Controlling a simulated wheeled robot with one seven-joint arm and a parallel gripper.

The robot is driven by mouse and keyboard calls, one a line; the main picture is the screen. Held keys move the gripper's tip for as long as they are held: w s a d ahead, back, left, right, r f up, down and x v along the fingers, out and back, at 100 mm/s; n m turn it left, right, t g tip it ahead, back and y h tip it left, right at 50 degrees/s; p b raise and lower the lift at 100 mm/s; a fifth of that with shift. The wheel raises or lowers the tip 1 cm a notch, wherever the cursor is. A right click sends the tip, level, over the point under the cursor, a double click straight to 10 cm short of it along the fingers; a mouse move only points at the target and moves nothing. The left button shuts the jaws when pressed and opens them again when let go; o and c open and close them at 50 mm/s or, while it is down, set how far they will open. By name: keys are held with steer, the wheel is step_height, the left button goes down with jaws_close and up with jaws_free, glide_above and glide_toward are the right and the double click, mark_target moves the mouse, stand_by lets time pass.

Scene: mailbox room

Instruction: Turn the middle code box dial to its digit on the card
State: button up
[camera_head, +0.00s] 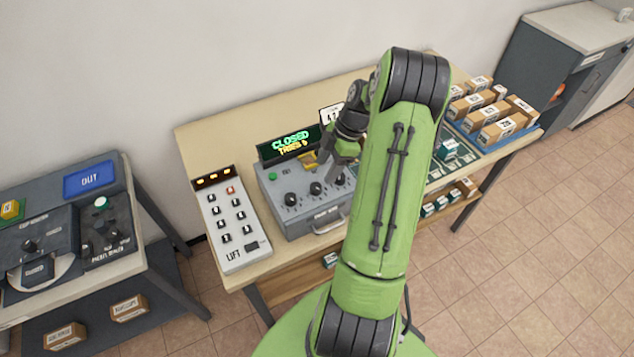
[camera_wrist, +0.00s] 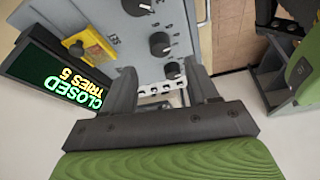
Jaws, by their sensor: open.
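The grey code box (camera_head: 312,212) stands on the wooden table with black dials along its top. The middle dial (camera_head: 316,188) lies between a left dial (camera_head: 291,199) and a right one beside my gripper. In the wrist view the middle dial (camera_wrist: 160,43) shows beyond the fingertips, with another dial (camera_wrist: 172,70) nearer them. My gripper (camera_head: 343,158) is open and empty, above the right rear part of the box. Its two fingers show apart in the wrist view (camera_wrist: 161,78). The white card (camera_head: 331,115) stands behind, partly hidden by my arm; its digits are not fully readable.
A display (camera_head: 290,144) reading CLOSED, TRIES 5 stands behind the box. A yellow part (camera_head: 309,160) lies before it. A white LIFT keypad (camera_head: 233,225) is at left. Parcels (camera_head: 495,130) fill a blue tray at right. My arm covers the table's middle.

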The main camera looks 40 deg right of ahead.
mark_target(316, 186)
steer(key=x, duration=0.6)
steer(key=shift+a+f, duration=0.15)
steer(key=shift+f, duration=0.25)
steer(key=c, duration=1)
steer(key=shift+m+b, duration=0.35)
steer(key=shift+m, duration=0.05)
steer(key=m+t+b, duration=0.1)
steer(key=m+b, duration=0.1)
steer(key=shift+f+m+h+b, duration=0.1)
steer(key=shift+m+h+b, duration=0.2)
steer(key=shift+h+b, duration=0.1)
steer(key=m+b, duration=0.2)
steer(key=m+t+h+b, duration=0.1)
steer(key=m, duration=0.1)
steer(key=shift+a+m+h+b, duration=0.15)
steer(key=shift+m+h+b, duration=0.15)
steer(key=shift+b, duration=0.05)
steer(key=m+h+b, duration=0.1)
steer(key=m, duration=0.1)
steer(key=m+b, duration=0.2)
steer(key=shift+a+m+t+h, duration=0.15)
steer(key=shift+m+t+h, duration=0.15)
steer(key=shift+h, duration=0.1)
steer(key=shift+s+m+h+b, duration=0.1)
steer(key=shift+m+h+b, duration=0.6)
steer(key=shift+m, duration=0.9)
